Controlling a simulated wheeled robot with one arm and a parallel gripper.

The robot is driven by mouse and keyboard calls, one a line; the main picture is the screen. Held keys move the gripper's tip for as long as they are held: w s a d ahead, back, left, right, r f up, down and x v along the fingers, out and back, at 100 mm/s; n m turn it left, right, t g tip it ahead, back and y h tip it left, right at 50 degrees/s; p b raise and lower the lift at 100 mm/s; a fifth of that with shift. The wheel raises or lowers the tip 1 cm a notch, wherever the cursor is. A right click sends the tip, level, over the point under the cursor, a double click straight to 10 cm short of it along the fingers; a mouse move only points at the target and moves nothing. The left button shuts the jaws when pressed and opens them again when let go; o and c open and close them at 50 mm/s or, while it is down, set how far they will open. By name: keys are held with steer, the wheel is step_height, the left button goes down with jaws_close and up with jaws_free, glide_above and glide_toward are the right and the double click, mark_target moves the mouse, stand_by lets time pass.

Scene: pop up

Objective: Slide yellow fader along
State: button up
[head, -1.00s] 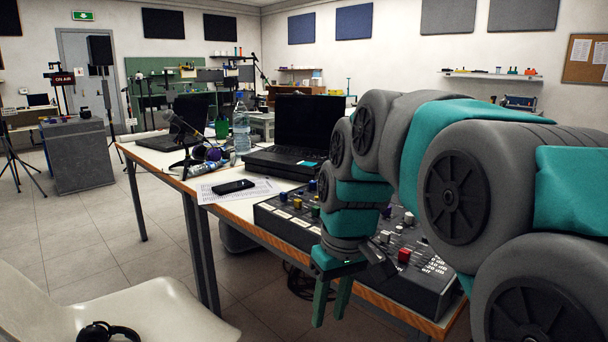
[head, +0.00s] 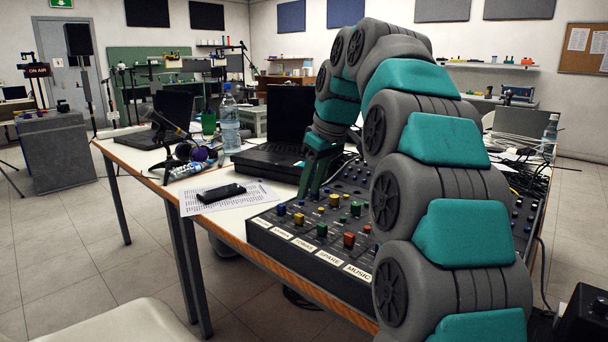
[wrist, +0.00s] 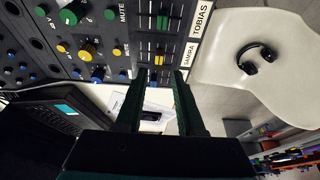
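The mixer (head: 322,257) lies along the table's front edge, with paper labels on its front strip. My gripper (head: 309,193) points down at the mixer's left end, behind these caps. In the wrist view my gripper (wrist: 158,75) has two fingers apart with nothing between them. Fader slots and the SAMIRA and TOBIAS labels show beyond the tips.
A red cap (head: 349,240) and several coloured knobs stand on the mixer. A laptop (head: 285,130) is behind it. A phone (head: 221,192) on paper, a bottle (head: 229,125) and a microphone (head: 172,125) are to the left. Headphones (wrist: 257,58) lie on a white chair.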

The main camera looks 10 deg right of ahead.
mark_target(300, 215)
steer(key=b+x, duration=0.3)
steer(key=x, duration=0.5)
steer(key=shift+f, duration=0.1)
steer(key=shift+r, duration=0.25)
steer(key=shift+c, duration=0.6)
jaws_close()
